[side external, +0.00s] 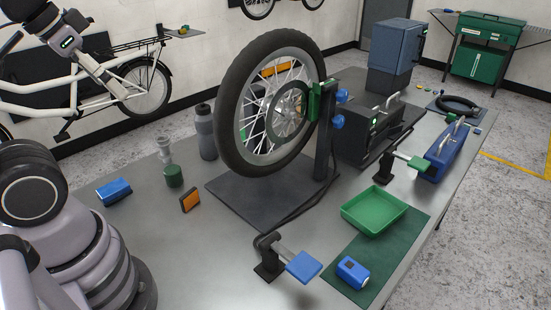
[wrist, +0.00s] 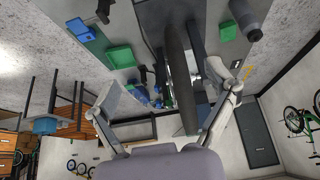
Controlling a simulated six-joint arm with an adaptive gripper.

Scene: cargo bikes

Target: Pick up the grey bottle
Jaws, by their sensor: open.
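The grey bottle (side external: 207,138) stands upright on the workbench, just left of the wheel in the side view. It has a dark cap. In the wrist view a grey bottle (wrist: 248,18) shows at the top right, beyond my right finger. My gripper (wrist: 168,85) is open, with its two fingers wide apart and nothing held between them. The bottle is outside the fingers and apart from them. In the side view part of my arm shows at the upper left, and I cannot make out the fingers there.
A large wheel (side external: 230,95) in a stand rises right beside the bottle. A green cylinder (side external: 174,176), an orange block (side external: 190,201) and a blue block (side external: 114,192) lie nearby on the workbench (side external: 150,235). A green tray (side external: 347,212) sits farther right.

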